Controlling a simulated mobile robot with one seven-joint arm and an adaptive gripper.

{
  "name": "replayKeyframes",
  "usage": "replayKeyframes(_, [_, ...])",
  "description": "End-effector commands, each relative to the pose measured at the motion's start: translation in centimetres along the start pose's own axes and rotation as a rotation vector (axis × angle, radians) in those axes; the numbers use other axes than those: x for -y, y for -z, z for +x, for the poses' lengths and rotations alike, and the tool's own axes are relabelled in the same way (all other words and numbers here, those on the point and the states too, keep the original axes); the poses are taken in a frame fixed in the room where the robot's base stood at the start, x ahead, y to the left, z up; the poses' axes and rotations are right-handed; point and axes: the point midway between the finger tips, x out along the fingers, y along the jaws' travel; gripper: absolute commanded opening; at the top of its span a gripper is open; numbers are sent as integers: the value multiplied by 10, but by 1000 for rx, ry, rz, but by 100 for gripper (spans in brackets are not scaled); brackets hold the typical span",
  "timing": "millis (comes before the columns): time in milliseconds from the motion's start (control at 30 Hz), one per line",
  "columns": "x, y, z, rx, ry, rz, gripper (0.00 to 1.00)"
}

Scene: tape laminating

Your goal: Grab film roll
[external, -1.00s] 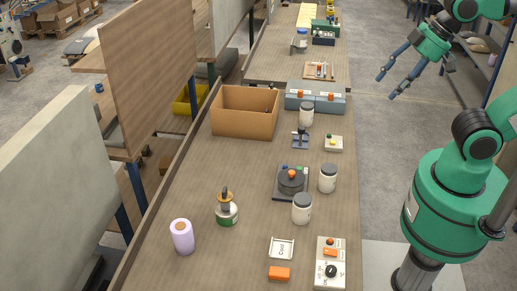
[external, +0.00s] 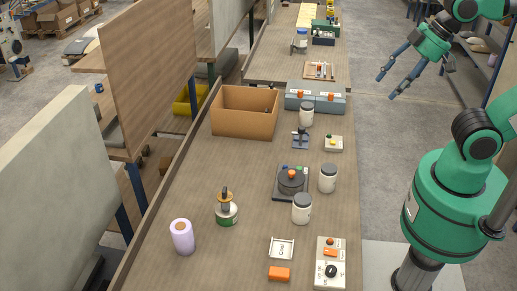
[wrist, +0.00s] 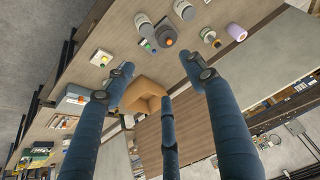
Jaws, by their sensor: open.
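The film roll (external: 181,238) is a pale lilac cylinder standing upright on the near left part of the wooden table. It also shows in the wrist view (wrist: 236,32) at the upper right, small and far off. My gripper (external: 387,86) is at the upper right in the external view, past the table's right edge and well above the floor, far from the roll. In the wrist view its blue-grey fingers (wrist: 166,98) are spread apart with nothing between them. It is open and empty.
A bottle with a black-and-orange top (external: 227,212) stands right of the roll. An orange block (external: 279,273), a control box (external: 330,262), white jars (external: 302,209) and a dark round device (external: 291,183) are further right. An open cardboard box (external: 245,122) stands farther back. Table between box and roll is clear.

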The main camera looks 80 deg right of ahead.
Motion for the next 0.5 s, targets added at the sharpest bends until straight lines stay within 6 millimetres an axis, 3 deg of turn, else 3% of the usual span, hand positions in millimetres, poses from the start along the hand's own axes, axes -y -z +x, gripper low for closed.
replayKeyframes(100, [0, 0, 0, 0, 0, 0, 72])
replayKeyframes(500, [1, 5, 0, 1, 3, -6, 72])
